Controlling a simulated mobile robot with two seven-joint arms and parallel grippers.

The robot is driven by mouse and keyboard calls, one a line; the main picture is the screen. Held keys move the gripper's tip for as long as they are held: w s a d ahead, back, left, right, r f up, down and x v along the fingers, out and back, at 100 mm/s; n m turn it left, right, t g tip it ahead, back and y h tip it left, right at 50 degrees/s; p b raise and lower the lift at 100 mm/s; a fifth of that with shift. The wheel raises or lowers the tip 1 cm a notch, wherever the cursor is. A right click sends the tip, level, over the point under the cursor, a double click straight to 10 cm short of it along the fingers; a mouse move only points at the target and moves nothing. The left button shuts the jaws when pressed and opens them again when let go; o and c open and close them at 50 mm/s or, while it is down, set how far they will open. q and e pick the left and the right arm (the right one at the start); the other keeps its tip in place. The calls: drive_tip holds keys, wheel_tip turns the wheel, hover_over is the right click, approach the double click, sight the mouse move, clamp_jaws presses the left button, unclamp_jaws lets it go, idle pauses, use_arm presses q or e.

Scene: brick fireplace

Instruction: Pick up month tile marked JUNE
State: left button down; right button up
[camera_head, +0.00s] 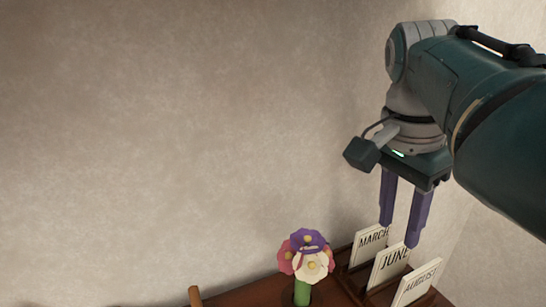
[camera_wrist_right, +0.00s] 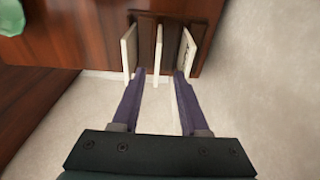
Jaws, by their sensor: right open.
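The JUNE tile (camera_head: 388,266) is a cream card with dark letters, standing upright in the middle of a row of three tiles. My right gripper (camera_head: 399,234) comes down from above with purple fingers open and empty, its tips at about the tile's top edge. One fingertip covers a little of the tile's upper right corner. In the right wrist view, the middle tile (camera_wrist_right: 158,48) stands edge-on, in line with the gap between my right gripper's fingers (camera_wrist_right: 159,77); no contact shows. My left gripper is not in view.
The MARCH tile (camera_head: 369,245) stands behind and the AUGUST tile (camera_head: 417,285) in front, both close to the fingers. A flower bunch (camera_head: 306,256) stands to the left on the brown wooden surface (camera_head: 244,295). A plain wall rises behind.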

sight(398, 245)
drive_tip(key=f, duration=0.3)
drive_tip(key=d+f+b, duration=0.1)
drive_tip(key=f, duration=0.1)
drive_tip(key=shift+s+f, duration=0.1)
clamp_jaws()
idle(0.5)
